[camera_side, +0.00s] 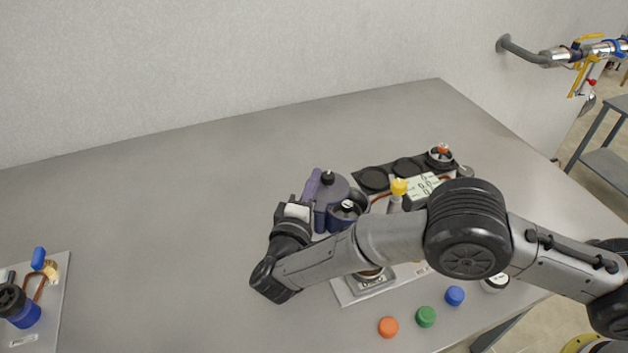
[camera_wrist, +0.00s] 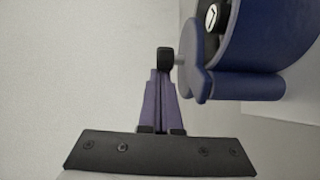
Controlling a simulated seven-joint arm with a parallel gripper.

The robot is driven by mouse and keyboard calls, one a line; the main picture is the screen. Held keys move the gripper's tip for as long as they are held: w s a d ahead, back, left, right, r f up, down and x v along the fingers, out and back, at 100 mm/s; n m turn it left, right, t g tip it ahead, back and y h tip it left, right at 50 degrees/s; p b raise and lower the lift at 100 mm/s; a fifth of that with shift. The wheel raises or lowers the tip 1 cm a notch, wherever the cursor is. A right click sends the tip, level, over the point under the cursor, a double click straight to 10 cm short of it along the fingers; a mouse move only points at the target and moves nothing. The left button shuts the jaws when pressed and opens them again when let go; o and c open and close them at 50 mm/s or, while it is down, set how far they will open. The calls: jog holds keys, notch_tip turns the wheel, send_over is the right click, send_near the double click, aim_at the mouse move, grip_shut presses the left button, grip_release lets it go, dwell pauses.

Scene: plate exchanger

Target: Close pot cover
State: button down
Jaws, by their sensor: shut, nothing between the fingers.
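The pot (camera_side: 343,220) is dark blue-purple and stands at mid-table in the side view, partly hidden by my arm. It fills the upper right of the wrist view (camera_wrist: 275,45). Its purple cover (camera_side: 339,190) looks raised and open on its hinge. The wrist view shows the cover (camera_wrist: 195,65) nearly edge-on, with a small grey stub pointing at my fingertips. My gripper (camera_side: 327,178) has purple fingers with black tips. In the wrist view my gripper (camera_wrist: 165,61) is shut and empty, its tips right beside the stub; I cannot tell whether they touch.
A board with black round pads (camera_side: 373,178) and a small display (camera_side: 423,186) lies behind my arm. Orange (camera_side: 388,327), green (camera_side: 426,316) and blue (camera_side: 454,295) caps lie in front. Another fixture (camera_side: 40,300) stands far left. The table between is clear.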

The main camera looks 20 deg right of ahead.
jog(key=shift+a, duration=0.1)
jog(key=s+a, duration=0.6)
jog(key=a, duration=0.4)
jog(key=d+n+t+y, duration=0.1)
jog(key=d+n+y, duration=0.1)
jog(key=d+n+t+y, duration=0.1)
jog(key=d+n+y, duration=0.1)
jog(key=y, duration=0.1)
jog(key=s+d+n+t+y, duration=0.1)
jog(key=d+n+y, duration=0.1)
jog(key=d+y, duration=0.1)
jog(key=shift+f+t, duration=0.25)
jog(key=shift+t, duration=0.15)
jog(key=w, duration=0.6)
jog(key=w+d, duration=0.1)
jog(key=w, duration=0.2)
jog(key=shift+w+d+r, duration=0.1)
jog(key=shift+w+r, duration=0.05)
jog(key=shift+w, duration=0.2)
jog(key=shift+s+d, duration=1.05)
jog(key=shift+s, duration=0.05)
jog(key=shift+s+d, duration=0.3)
jog(key=shift+s, duration=0.05)
